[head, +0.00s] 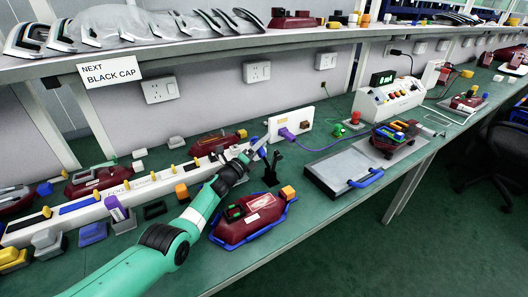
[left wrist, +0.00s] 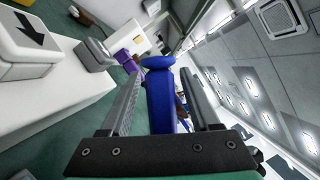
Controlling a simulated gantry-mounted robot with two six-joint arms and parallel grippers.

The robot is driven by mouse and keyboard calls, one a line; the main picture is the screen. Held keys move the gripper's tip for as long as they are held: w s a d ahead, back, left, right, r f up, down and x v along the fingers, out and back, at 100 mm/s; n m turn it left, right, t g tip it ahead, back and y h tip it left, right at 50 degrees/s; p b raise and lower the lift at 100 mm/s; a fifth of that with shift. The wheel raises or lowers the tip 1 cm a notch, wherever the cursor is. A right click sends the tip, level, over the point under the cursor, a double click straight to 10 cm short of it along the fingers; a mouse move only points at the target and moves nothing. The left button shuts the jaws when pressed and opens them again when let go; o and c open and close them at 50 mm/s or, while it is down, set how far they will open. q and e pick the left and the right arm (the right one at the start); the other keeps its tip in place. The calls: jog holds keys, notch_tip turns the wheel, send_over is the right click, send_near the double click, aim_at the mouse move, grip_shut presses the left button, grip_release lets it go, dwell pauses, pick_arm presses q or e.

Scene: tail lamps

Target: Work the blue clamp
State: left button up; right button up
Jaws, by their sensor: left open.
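The blue clamp (left wrist: 160,98) shows in the left wrist view as a blue handle with a rounded end, between the two fingers of my left gripper (left wrist: 161,76). The fingers stand apart, with visible gaps on both sides of the handle. In the head view my left gripper (head: 257,148) reaches in over the bench, and only a bit of blue (head: 263,153) shows at its fingertips. The base of the clamp is mostly hidden by my gripper. A black clamp (head: 274,164) stands just to the right. My right gripper is not in view.
A dark red lamp in a blue frame (head: 252,216) lies close in front of my left arm. A white socket box with a purple plug (head: 287,133) is behind the clamps. A long white rail (head: 150,187) runs left. A grey plate with a blue handle (head: 340,171) lies to the right.

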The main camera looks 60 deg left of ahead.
pick_arm(q)
jog(key=shift+w+r, duration=0.15)
jog(key=shift+w, duration=0.15)
grip_shut()
dwell(1.3)
